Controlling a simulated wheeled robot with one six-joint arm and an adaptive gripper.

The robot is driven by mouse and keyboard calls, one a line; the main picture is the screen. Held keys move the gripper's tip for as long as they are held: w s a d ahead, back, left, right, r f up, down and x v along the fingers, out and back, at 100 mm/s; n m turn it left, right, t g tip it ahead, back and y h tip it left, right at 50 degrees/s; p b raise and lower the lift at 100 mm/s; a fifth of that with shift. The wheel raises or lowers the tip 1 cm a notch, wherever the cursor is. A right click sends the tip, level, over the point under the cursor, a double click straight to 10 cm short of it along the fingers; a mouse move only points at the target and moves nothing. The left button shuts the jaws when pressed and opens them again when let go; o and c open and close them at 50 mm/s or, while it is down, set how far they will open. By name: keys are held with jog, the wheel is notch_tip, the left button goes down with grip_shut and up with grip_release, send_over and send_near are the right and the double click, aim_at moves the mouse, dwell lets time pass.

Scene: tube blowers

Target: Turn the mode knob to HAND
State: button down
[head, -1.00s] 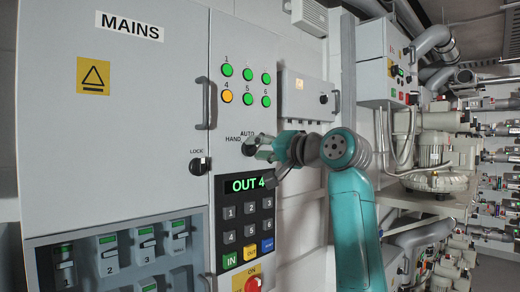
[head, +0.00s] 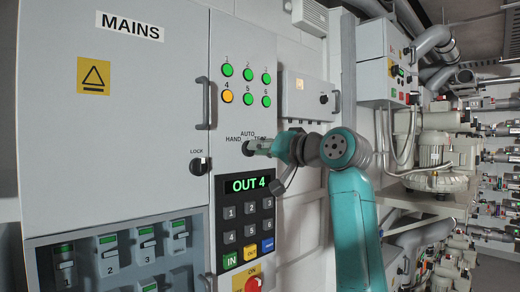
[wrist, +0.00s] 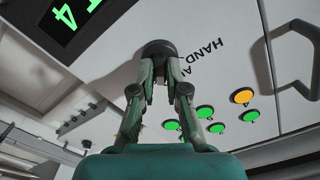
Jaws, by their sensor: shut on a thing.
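The black mode knob (head: 248,148) is on the grey panel, below the labels HAND, AUTO and TEST. HAND is at its upper left, AUTO above it, TEST at its right. In the wrist view the knob (wrist: 158,48) sits between my fingertips. My gripper (head: 258,148) reaches in from the right and is shut on the knob. It also shows in the wrist view (wrist: 158,72), a finger on either side of the knob. The knob's pointer is hidden by the fingers, so I cannot tell its setting.
The OUT 4 display (head: 249,184) and keypad (head: 248,228) are just below the knob. Indicator lamps (head: 248,86) are above it, one amber and the others green. The LOCK switch (head: 199,166) and a door handle (head: 204,103) are to the left.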

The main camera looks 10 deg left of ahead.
jog(key=shift+s+a+f+n, duration=0.1)
jog(key=shift+n, duration=4.05)
jog(key=shift+s+a+n, duration=0.1)
jog(key=shift+n, duration=4.05)
jog(key=c, duration=1.2)
grip_release()
jog(key=shift+d, duration=0.1)
jog(key=v, duration=1.2)
